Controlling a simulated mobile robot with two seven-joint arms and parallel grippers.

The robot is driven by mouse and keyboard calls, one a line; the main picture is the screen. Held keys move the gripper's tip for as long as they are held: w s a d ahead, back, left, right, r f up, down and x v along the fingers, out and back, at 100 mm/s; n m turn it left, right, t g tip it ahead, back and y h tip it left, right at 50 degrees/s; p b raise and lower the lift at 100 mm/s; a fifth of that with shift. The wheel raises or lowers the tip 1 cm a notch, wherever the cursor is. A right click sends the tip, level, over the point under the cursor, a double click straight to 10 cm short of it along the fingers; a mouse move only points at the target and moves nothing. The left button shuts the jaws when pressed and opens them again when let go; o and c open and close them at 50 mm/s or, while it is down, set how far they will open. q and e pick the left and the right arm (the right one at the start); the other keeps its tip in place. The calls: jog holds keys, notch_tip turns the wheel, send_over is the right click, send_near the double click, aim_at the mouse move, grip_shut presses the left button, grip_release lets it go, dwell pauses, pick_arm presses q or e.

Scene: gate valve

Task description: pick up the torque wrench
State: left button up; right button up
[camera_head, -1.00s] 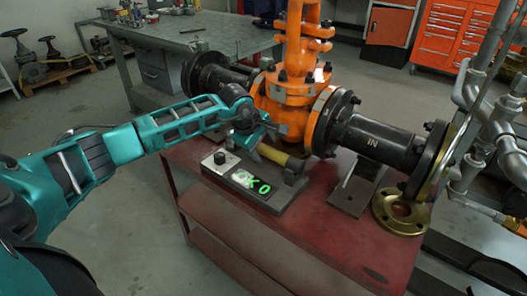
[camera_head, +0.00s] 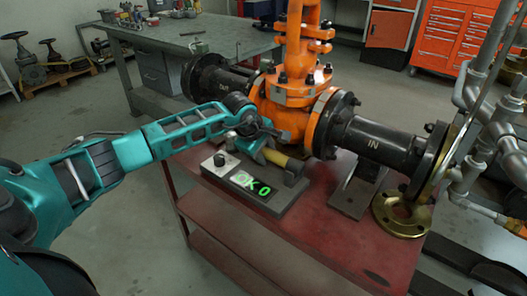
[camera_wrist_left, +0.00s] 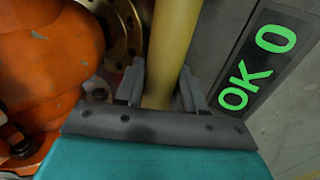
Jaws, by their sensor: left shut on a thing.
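The torque wrench shows as a yellow bar (camera_head: 284,161) over the grey tester base on the red bench. My left gripper (camera_head: 266,147) reaches it from the left. In the left wrist view the two grey fingers (camera_wrist_left: 160,88) stand on either side of the yellow bar (camera_wrist_left: 174,35), shut on it. The gripper body hides the near end of the bar. I cannot tell whether the bar rests on the base or is clear of it. My right gripper is not in view.
The tester base has a display (camera_head: 250,184) with green "OK 0". The orange valve (camera_head: 292,95) stands close behind the gripper, with a black pipe marked "IN" (camera_head: 375,140) to its right. A brass flange (camera_head: 402,213) lies at the right. The red bench's (camera_head: 330,240) front is clear.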

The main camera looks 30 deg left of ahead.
pick_arm(q)
grip_shut()
jog(key=shift+w+r, duration=0.1)
jog(key=shift+r, duration=0.05)
